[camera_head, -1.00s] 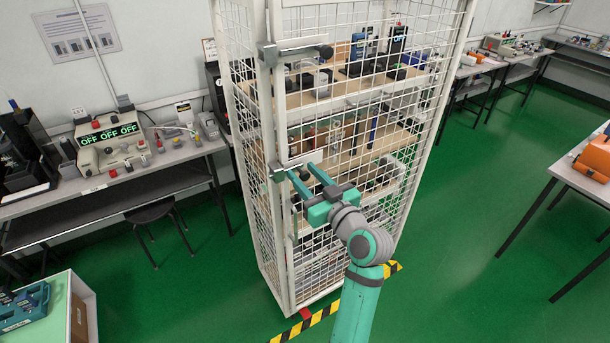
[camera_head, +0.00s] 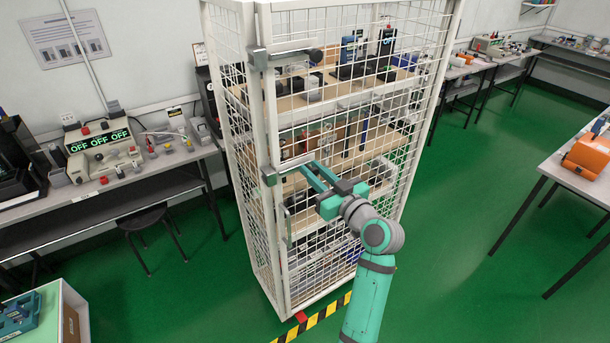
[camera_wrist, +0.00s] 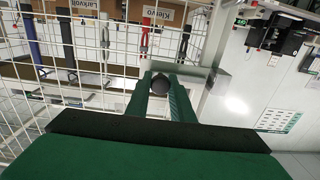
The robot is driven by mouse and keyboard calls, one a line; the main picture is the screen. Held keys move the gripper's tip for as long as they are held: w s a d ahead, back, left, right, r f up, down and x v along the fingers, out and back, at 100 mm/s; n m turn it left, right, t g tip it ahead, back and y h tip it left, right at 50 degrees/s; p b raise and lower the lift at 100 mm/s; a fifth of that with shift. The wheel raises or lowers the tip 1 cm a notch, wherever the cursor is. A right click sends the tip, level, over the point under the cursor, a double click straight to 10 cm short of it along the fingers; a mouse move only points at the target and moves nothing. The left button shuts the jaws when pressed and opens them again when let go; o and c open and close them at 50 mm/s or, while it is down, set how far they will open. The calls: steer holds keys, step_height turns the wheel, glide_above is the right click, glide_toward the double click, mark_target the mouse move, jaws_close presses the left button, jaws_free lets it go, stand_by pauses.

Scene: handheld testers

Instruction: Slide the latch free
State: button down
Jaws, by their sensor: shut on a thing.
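The wire cage cabinet (camera_head: 262,120) has two grey bar latches on its left front edge. The upper latch (camera_head: 285,55) has a dark knob at its right end. The lower latch (camera_head: 288,168) sits about halfway down the door. My gripper (camera_head: 312,171) is at the right part of the lower latch, shut on its knob; the fingers partly hide it. In the wrist view, the dark round knob (camera_wrist: 160,83) shows between my gripper's two green fingers (camera_wrist: 161,97).
Testers and small parts stand on shelves behind the mesh. A bench (camera_head: 115,195) with an OFF display is at left, and a table (camera_head: 580,176) with an orange case is at right. Striped tape (camera_head: 318,318) marks the floor before the cage.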

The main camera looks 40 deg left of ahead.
steer(key=shift+w+d, duration=0.1)
steer(key=shift+w, duration=0.05)
steer(key=c, duration=1.6)
jaws_free()
steer(key=shift+w, duration=0.1)
steer(key=shift+o, duration=0.2)
steer(key=shift+d, duration=0.1)
steer(key=v, duration=1)
steer(key=shift+s+d, duration=0.3)
steer(key=shift+f, duration=0.15)
